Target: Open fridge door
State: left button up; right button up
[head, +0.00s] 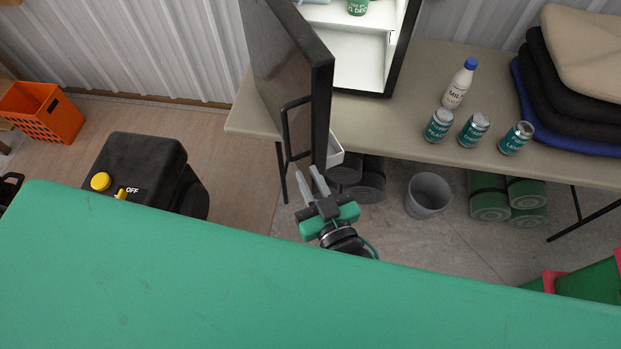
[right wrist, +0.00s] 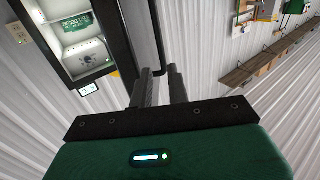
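The fridge (head: 393,60) stands on the table with its dark door (head: 290,75) swung wide open towards me. Its lit white inside shows, with a green-labelled can (head: 357,6) on a shelf. A dark bar handle (head: 284,130) is on the door's outer face. My right gripper (head: 308,178) is near the door's lower free corner, just below the handle in the picture. Its fingers are apart with nothing seen held between them. In the right wrist view the fingers (right wrist: 160,85) point up beside the door, with the handle (right wrist: 157,45) beyond their tips. My left gripper is out of view.
A milk bottle (head: 459,84) and cans (head: 473,130) stand on the table (head: 400,135), right of the fridge. Folded cloths (head: 566,95) lie farther right. Below are a grey bin (head: 428,195) and green rolls (head: 490,197). An orange crate (head: 42,112) is at far left.

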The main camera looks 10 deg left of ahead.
jog(key=shift+c, duration=1.3)
jog(key=shift+w+d+f, duration=0.1)
jog(key=shift+f, duration=0.1)
grip_shut()
jog(key=w+d+f+m+g+y+b, duration=0.2)
jog(key=w+d+m, duration=0.3)
jog(key=d+m, duration=0.2)
jog(key=w+d+f+m+g+y+b, duration=0.2)
jog(key=w+d+m, duration=0.2)
jog(key=d+m, duration=0.35)
jog(key=w+a+p, duration=0.4)
jog(key=a+p, duration=0.1)
jog(key=a, duration=0.6)
jog(key=shift+f+p, duration=0.15)
jog(key=shift+p, duration=0.2)
